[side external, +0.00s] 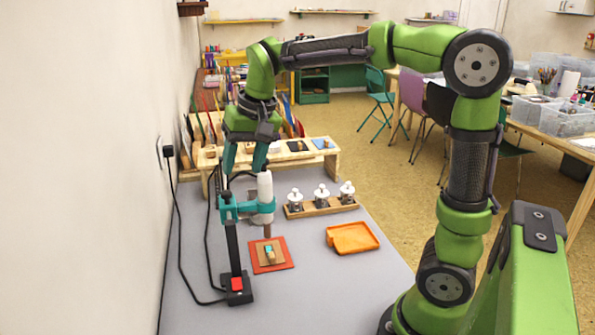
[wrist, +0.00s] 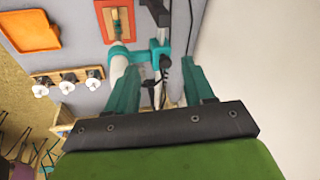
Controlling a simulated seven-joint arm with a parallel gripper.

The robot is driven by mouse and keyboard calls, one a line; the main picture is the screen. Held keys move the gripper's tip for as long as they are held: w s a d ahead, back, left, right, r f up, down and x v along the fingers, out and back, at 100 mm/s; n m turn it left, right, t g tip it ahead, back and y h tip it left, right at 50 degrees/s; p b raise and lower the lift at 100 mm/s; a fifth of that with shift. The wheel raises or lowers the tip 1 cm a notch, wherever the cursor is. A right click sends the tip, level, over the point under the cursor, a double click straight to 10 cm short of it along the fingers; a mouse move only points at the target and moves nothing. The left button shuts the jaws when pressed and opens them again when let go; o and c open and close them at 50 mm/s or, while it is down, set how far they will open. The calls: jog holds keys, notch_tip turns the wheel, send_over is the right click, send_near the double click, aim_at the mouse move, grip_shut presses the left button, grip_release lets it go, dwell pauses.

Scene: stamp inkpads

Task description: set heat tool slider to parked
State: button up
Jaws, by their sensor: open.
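The heat tool (side external: 265,190), a white cylinder with a brown lower end, hangs in a teal clamp from an upright dark post (side external: 233,247). The teal slider (side external: 229,208) is partway up that post, well above the base; it also shows in the wrist view (wrist: 158,48). My gripper (side external: 243,172) is open, its teal fingers pointing down just above the slider and the tool's top. In the wrist view the post's upper part lies between my spread fingers (wrist: 160,75). I cannot tell whether they touch anything. No marking for parked can be read.
A red mat (side external: 284,263) with a wooden block lies below the tool. The post's base (side external: 238,290) has a red part. An orange tray (side external: 352,237) and a rack of white-topped bottles (side external: 321,204) stand right. Black cables run left by the wall. A wooden shelf (side external: 325,160) stands behind.

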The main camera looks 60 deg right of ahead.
jog(key=s+a+f+n+t+y, duration=0.1)
jog(key=s+a+f, duration=0.1)
jog(key=s, duration=0.7)
jog(key=shift+a+n+t, duration=0.2)
jog(key=shift+n+t, duration=0.2)
notch_tip(320, 180, up, 10)
jog(key=f+m+g+h, duration=0.15)
jog(key=m+g, duration=0.35)
jog(key=m, duration=0.8)
send_over(226, 192)
jog(key=r, duration=0.1)
notch_tip(226, 192, down, 17)
jog(key=shift+r, duration=0.2)
